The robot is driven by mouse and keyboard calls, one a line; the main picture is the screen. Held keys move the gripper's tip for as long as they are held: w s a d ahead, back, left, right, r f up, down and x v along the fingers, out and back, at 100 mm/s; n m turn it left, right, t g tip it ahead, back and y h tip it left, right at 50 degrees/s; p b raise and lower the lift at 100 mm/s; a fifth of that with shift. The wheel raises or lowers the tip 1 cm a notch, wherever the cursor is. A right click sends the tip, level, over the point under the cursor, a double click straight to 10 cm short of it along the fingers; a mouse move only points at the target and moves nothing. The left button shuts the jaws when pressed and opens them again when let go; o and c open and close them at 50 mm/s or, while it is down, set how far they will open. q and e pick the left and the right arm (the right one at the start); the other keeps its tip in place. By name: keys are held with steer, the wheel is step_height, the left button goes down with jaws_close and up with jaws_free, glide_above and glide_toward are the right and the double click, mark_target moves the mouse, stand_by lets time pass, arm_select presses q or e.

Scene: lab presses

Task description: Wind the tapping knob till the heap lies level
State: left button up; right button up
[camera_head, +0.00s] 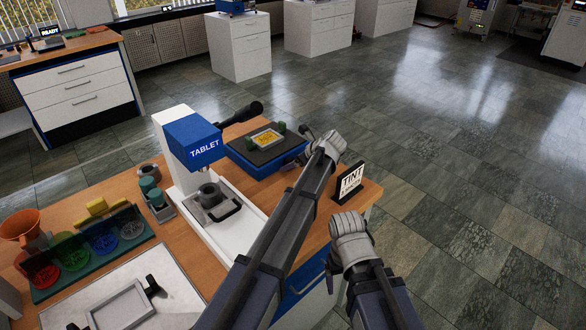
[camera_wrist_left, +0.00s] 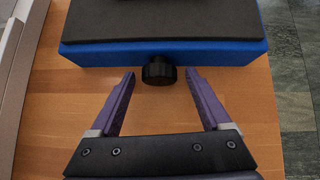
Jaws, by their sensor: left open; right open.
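The tapping unit is a blue box (camera_head: 240,159) with a dark top pad (camera_wrist_left: 160,20), on the bench beyond the tablet press. A pale tray (camera_head: 254,143) with a yellow heap (camera_head: 267,138) sits on it between green clamps; how level the heap lies is too small to tell. The black tapping knob (camera_wrist_left: 159,70) sticks out of the box's side; my left arm hides it in the head view. My left gripper (camera_wrist_left: 160,76) is open, fingertips on either side of the knob with gaps. My right gripper (camera_head: 334,272) is open beside the bench's right edge, its fingers hardly visible.
The white and blue tablet press (camera_head: 178,160) stands left of the tapping unit. A TINT sign (camera_head: 350,181) stands near the bench's right edge. Coloured dishes (camera_head: 103,239), an orange funnel (camera_head: 22,228) and a white board (camera_head: 175,291) lie front left. Floor is clear to the right.

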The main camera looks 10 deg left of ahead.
arm_select(q)
steer(key=shift+c, duration=0.3)
jaws_close()
steer(key=shift+w+d+f+m+g+y, duration=0.1)
steer(key=shift+w+m+g+y, duration=0.2)
steer(key=shift+y, duration=0.1)
steer(key=shift+g+b, duration=0.3)
steer(key=shift+s+m+y, duration=0.15)
steer(key=shift+m+y, duration=0.15)
steer(key=shift+g, duration=0.3)
steer(key=shift+o, duration=0.3)
jaws_free()
